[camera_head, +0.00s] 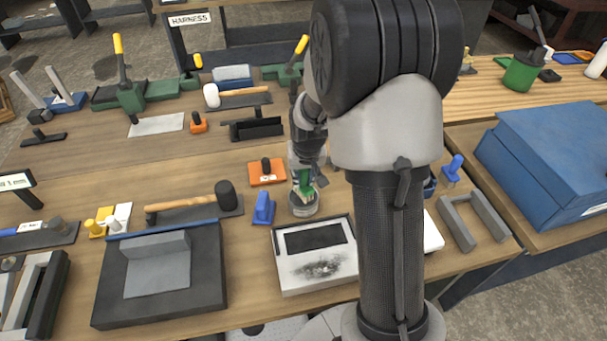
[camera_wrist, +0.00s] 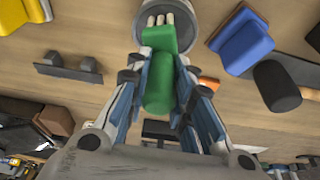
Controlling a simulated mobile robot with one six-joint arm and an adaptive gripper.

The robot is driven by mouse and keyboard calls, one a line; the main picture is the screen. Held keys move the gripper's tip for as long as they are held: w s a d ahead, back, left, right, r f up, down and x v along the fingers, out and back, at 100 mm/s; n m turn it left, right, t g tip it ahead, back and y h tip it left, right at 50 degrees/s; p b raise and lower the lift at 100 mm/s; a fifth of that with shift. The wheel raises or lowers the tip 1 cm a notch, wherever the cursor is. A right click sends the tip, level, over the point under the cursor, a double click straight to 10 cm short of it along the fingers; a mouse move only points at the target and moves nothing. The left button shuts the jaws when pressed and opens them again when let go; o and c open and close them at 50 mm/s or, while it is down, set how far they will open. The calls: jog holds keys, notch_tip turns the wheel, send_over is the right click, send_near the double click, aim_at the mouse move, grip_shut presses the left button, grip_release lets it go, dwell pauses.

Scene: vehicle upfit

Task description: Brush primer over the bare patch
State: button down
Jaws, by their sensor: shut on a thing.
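My gripper (camera_head: 306,172) is shut on the green handle of a brush. In the wrist view, the green brush (camera_wrist: 160,85) lies between the fingers of my gripper (camera_wrist: 160,90), with its pale bristles pointing toward a round grey cup. In the head view, the brush (camera_head: 305,181) is at the mouth of the cup (camera_head: 303,206); I cannot tell how deep the bristles are. The cup also shows in the wrist view (camera_wrist: 205,22). A white panel (camera_head: 290,281) lies in front of the cup, with a dark rectangle and a dark speckled patch (camera_head: 322,267). My arm hides the area at its right.
A blue block (camera_head: 263,209) stands just left of the cup, and an orange tray (camera_head: 267,172) behind it. A mallet (camera_head: 190,203) and a dark plate with a grey bracket (camera_head: 160,262) lie at left. A grey U-shaped piece (camera_head: 472,222) and blue box (camera_head: 550,155) are at right.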

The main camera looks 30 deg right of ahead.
jog(key=shift+f+b, duration=0.4)
jog(key=shift+f, duration=0.1)
dwell(1.2)
jog(key=shift+r, duration=0.1)
jog(key=shift+r+p, duration=2.5)
jog(key=shift+r, duration=1)
jog(key=shift+f, duration=0.1)
